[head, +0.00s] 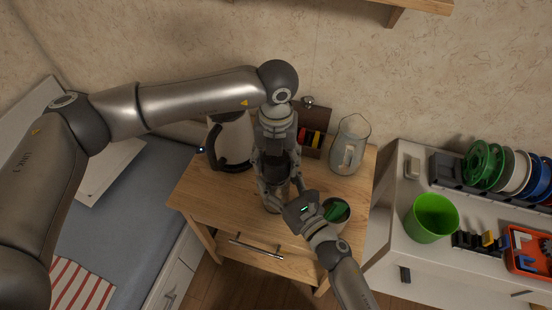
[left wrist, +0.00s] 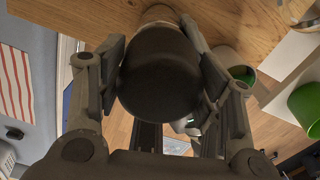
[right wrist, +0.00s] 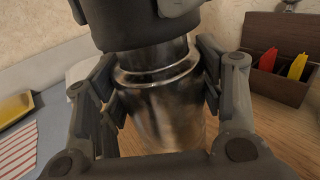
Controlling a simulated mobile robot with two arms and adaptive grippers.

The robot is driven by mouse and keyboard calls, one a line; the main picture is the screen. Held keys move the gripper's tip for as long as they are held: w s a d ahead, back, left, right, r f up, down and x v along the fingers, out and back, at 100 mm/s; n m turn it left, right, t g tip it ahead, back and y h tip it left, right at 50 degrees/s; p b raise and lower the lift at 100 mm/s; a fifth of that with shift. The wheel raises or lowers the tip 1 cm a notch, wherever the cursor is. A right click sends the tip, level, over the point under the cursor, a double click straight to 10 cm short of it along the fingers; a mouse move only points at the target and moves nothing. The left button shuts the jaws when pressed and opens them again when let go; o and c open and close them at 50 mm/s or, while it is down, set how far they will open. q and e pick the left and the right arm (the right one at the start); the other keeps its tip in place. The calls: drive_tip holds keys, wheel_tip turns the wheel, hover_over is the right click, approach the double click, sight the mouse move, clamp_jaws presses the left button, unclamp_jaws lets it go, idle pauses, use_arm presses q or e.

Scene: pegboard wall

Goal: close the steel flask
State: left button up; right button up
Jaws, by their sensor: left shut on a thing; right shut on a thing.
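The steel flask (right wrist: 162,105) stands upright on the wooden cabinet, its shiny body between the fingers of my right gripper (right wrist: 160,110), which is shut on it. A wide dark lid (right wrist: 145,30) sits over the flask's neck in the right wrist view; a bright steel neck and ring show below it. I cannot tell whether it is fully seated. In the left wrist view the lid (left wrist: 160,75) is between the fingers of my left gripper (left wrist: 160,85), which is shut on it from above. In the head view my grippers hide most of the flask.
A kettle (head: 232,138) stands left on the cabinet top (head: 205,185). A glass pitcher (head: 350,145) and a dark box with coloured packets (head: 313,140) are behind. A dark cup with green inside (head: 335,211) is close to my right gripper. A green bucket (head: 432,218) stands on the white unit.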

use_arm(q)
drive_tip(key=shift+f, duration=0.55)
